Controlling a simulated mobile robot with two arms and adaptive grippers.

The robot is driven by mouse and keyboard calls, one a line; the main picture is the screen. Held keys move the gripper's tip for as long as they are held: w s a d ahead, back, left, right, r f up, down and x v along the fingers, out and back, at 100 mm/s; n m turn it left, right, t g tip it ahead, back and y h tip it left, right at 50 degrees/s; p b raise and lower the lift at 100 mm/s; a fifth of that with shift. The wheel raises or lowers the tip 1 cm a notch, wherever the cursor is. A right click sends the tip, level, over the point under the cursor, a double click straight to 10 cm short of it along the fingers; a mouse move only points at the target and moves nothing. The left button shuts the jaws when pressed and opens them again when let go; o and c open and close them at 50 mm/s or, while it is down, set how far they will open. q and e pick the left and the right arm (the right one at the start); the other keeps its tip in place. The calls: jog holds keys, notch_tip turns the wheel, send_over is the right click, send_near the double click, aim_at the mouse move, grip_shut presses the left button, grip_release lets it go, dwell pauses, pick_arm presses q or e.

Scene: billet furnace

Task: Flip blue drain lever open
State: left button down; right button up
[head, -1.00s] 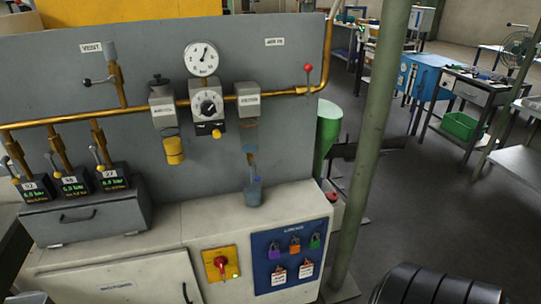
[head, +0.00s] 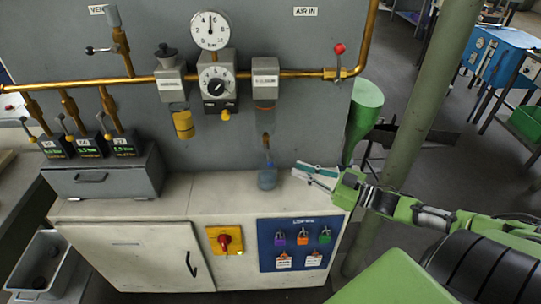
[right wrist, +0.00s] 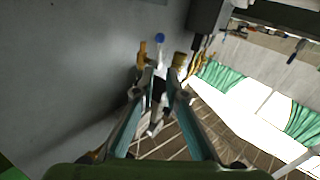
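The small blue drain lever (head: 267,156) shows below the right-hand filter unit (head: 265,78), just above a blue-grey cup (head: 267,180) on the cabinet top. Its exact angle is too small to tell. My right gripper (head: 294,169) reaches in from the right, its two teal-lined fingers apart and empty, a short way right of the lever and cup. In the right wrist view, the open fingers (right wrist: 160,82) point toward the pipework, and a blue round end (right wrist: 159,38) shows beyond the tips. My left gripper is not in view.
A brass pipe (head: 210,75) runs along the grey panel, with a dial regulator (head: 216,82) and a red-knobbed valve (head: 339,50). A green post (head: 425,110) and green funnel (head: 364,108) stand near my right arm.

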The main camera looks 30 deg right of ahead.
aim_at(269, 158)
jog(key=x, duration=1.1)
jog(key=shift+w+a+f, duration=0.15)
jog(key=shift+w, duration=0.2)
grip_shut()
jog(key=shift+f, duration=0.2)
jog(key=shift+w+a+f+m+t+y+b, duration=0.1)
jog(key=shift+m+t+y+b, duration=0.3)
jog(key=shift+b, duration=0.8)
jog(key=shift+a+r+m+t+b, duration=0.1)
jog(key=shift+r+m+t+b, duration=0.2)
jog(key=shift+t+b, duration=0.25)
